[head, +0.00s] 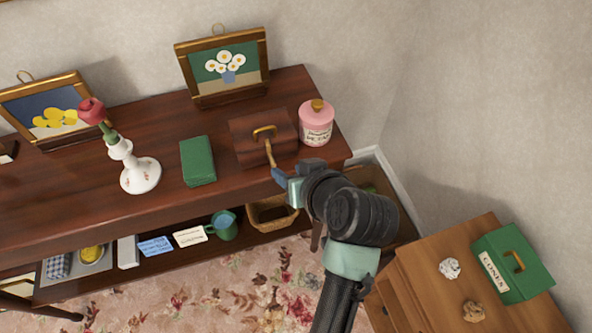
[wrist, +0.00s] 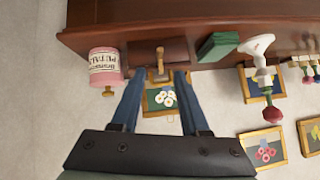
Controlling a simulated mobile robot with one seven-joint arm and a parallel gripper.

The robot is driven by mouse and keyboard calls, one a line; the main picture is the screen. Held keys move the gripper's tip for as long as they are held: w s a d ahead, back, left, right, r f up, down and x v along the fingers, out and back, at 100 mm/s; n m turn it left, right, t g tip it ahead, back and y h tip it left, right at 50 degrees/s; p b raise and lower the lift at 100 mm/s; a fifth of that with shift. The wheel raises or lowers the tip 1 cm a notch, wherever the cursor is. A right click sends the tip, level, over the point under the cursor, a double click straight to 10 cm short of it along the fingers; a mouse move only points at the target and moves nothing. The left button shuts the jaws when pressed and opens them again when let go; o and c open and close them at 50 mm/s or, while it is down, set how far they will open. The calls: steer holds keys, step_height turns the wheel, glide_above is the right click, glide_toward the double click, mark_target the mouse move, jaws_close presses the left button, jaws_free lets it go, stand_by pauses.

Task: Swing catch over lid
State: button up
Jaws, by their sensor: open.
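A brown box (head: 245,143) with a brass handle (head: 265,130) on its lid sits on the dark wooden shelf top. A narrow brass catch (head: 270,154) shows at its front, below the handle; whether it lies over the lid edge I cannot tell. My gripper (head: 278,174) is at the front of the box, close to the catch's lower end. In the wrist view the blue fingers of my gripper (wrist: 158,76) are apart, with the catch (wrist: 160,62) seen between and beyond them. The box (wrist: 140,57) is partly hidden by the fingers there. Contact is not clear.
A pink jar (head: 316,125) stands close right of the box, a green book (head: 198,160) to its left. A white candlestick-like vase (head: 140,174) with a rose and framed pictures (head: 224,66) stand farther off. A green box (head: 515,270) sits on a cabinet at right.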

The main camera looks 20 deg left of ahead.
steer(key=v, duration=0.2)
steer(key=shift+s+d+r, duration=0.2)
steer(key=shift+s+r, duration=0.05)
stand_by(0.4)
